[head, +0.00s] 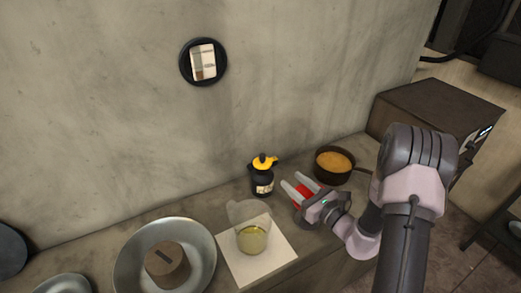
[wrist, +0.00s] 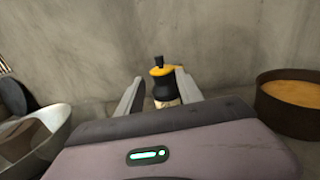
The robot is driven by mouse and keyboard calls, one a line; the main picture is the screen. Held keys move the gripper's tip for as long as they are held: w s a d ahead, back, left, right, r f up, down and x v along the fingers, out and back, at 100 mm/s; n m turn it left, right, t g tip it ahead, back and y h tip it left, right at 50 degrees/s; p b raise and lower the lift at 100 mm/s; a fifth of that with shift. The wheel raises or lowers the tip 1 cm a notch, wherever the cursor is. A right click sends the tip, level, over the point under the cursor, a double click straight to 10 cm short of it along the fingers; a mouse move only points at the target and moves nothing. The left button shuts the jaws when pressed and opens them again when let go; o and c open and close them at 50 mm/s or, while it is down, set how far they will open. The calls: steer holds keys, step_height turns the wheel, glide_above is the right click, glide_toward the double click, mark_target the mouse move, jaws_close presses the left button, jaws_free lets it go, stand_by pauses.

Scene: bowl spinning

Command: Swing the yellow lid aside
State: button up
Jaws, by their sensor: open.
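The yellow lid (head: 264,161) with a black knob sits on top of a dark jar (head: 262,183) near the wall. In the wrist view the yellow lid (wrist: 161,70) shows between my fingers, on the dark jar (wrist: 164,88) with a pale label. My gripper (head: 289,187) is open and empty, to the right of and in front of the jar, its fingers pointing toward it. In the wrist view my gripper (wrist: 156,86) has one finger on each side of the jar in the picture; I cannot tell how far off the jar still is. The jar's base is partly hidden there.
A dark pan (head: 334,178) with orange contents stands right of my gripper. A glass pitcher (head: 250,215) with yellow liquid stands on a white sheet (head: 232,268). A large metal bowl (head: 205,262) holding a brown block (head: 167,265) is at left.

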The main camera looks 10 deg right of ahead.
mark_target(263, 155)
steer(key=b+x, duration=0.2)
steer(key=x, duration=1.4)
steer(key=shift+a, duration=0.1)
jaws_close()
steer(key=shift+s, duration=0.1)
stand_by(0.5)
